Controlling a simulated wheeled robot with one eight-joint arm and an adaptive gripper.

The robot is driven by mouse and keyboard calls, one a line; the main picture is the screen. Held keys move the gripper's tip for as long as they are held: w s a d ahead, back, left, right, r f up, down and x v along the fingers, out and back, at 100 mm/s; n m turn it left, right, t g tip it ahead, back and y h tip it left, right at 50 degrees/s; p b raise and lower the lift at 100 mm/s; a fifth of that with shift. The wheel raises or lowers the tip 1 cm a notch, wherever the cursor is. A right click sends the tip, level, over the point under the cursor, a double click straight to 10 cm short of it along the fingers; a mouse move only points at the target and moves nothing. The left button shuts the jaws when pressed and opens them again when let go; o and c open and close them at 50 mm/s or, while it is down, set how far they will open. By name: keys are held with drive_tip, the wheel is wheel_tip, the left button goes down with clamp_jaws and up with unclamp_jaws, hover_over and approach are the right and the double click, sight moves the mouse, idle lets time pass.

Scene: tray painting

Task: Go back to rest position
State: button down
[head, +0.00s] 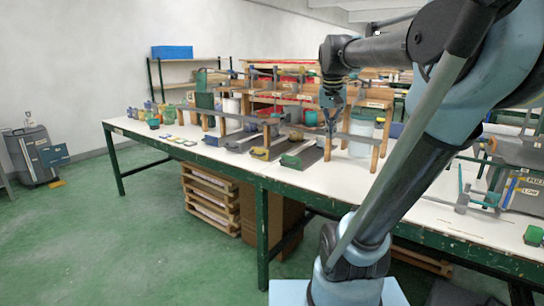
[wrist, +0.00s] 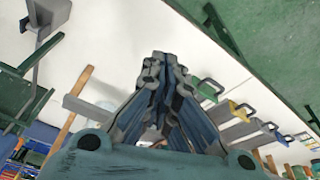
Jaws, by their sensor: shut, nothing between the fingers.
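My gripper (head: 332,97) hangs from my raised arm in the head view, above the right part of the workbench (head: 120,127). In the wrist view my gripper (wrist: 166,62) points at the white bench top, its fingertips together and nothing between them. It is above the bench surface and appears apart from the things there. My arm hides part of the bench's right side in the head view.
Wooden stands (head: 376,157), a white bucket (head: 361,132) and trays with coloured handles (head: 300,160) crowd the bench near my gripper. A wheeled case (head: 32,155) stands by the wall. The green floor at left is clear.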

drive_tip(key=s+f+n, duration=0.1)
drive_tip(key=s+f, duration=0.8)
drive_tip(key=f, duration=0.3)
drive_tip(key=s+a+f+n+y, duration=0.1)
drive_tip(key=s+f+n, duration=0.1)
drive_tip(key=s+f, duration=0.7)
wheel_tip(320, 180, down, 4)
drive_tip(key=shift+s+r, duration=0.1)
drive_tip(key=shift+s, duration=0.15)
drive_tip(key=shift+w, duration=0.1)
drive_tip(key=shift+w+f, duration=0.25)
drive_tip(key=shift+w, duration=0.15)
